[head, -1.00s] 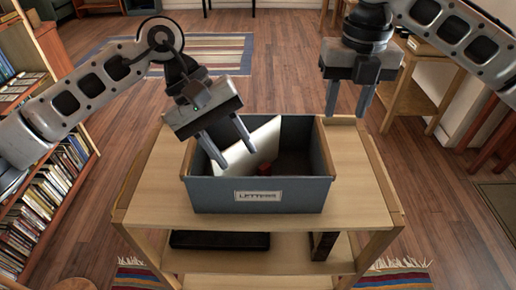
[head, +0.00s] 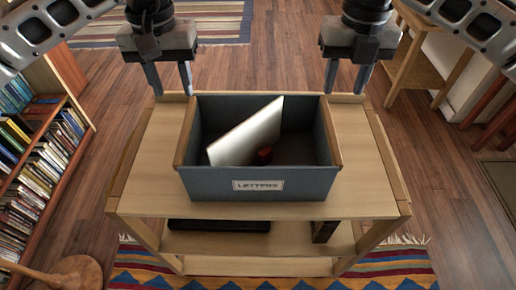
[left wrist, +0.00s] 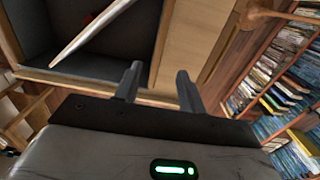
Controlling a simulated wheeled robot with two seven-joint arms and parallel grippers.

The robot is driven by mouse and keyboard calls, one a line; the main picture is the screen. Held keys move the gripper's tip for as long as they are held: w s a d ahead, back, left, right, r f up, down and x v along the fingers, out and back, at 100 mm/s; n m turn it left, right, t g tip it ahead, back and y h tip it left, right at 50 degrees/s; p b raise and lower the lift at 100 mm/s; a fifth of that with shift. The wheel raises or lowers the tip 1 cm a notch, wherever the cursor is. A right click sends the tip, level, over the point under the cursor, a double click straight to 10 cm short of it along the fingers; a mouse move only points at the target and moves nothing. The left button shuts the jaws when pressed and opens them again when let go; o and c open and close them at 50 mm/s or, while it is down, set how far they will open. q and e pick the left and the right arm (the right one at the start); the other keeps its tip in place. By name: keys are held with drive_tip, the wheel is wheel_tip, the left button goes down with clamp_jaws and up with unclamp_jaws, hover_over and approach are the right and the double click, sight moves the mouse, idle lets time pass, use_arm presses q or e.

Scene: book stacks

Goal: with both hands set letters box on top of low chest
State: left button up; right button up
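The letters box (head: 258,185) is a grey-blue open box with wooden side rims and a label reading LETTERS. It sits on the top of a light wooden shelf unit (head: 150,190) and holds a pale flat sheet (head: 248,135) and a small red item (head: 265,154). My left gripper (head: 172,80) is open and empty, behind the box's far left corner. In the left wrist view its fingers (left wrist: 155,85) are apart beside the box (left wrist: 35,40). My right gripper (head: 347,78) is open and empty, behind the far right corner. I cannot identify the low chest.
The unit's lower shelf holds a dark flat case (head: 218,225) and a dark upright item (head: 325,231). A bookcase (head: 40,160) stands at left, a round wooden stool (head: 75,275) at front left, and a wooden table (head: 425,65) at back right. Floor behind the unit is clear.

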sight(185, 126)
use_arm(q)
wheel_tip(185, 126, down, 12)
drive_tip(key=shift+f, duration=0.2)
use_arm(e)
wheel_tip(185, 126, down, 12)
drive_tip(key=shift+f, duration=0.2)
use_arm(q)
clamp_jaws()
use_arm(e)
clamp_jaws()
use_arm(q)
drive_tip(key=shift+r, duration=0.1)
